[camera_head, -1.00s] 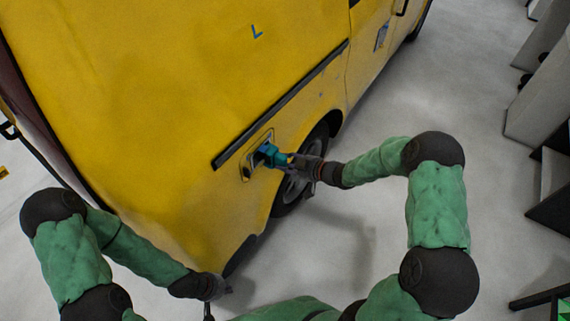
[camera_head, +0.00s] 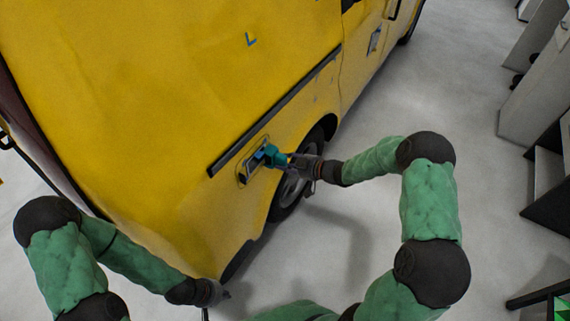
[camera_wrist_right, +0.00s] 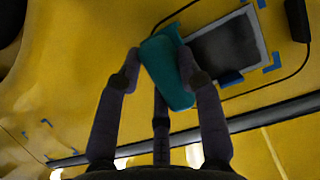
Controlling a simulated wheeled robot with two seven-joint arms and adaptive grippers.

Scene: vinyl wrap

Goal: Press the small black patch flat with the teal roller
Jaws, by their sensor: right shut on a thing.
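The teal roller (camera_head: 271,156) is at the yellow van's side in the head view. My right gripper (camera_head: 292,161) is shut on it. The small black patch (camera_wrist_right: 224,47) is a dark rectangle with a pale border on the yellow panel. The roller overlaps its left edge in that view; I cannot tell whether they touch. In the head view the roller partly hides the patch (camera_head: 249,168). My left gripper (camera_head: 214,293) hangs low, away from the patch; its jaws are unclear.
The yellow van (camera_head: 170,90) fills the left and centre. A black trim strip (camera_head: 280,110) runs beside the patch, and a wheel (camera_head: 289,190) is below. Blue tape (camera_wrist_right: 271,63) lies around the patch. Grey furniture (camera_head: 545,85) stands right; open floor lies between.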

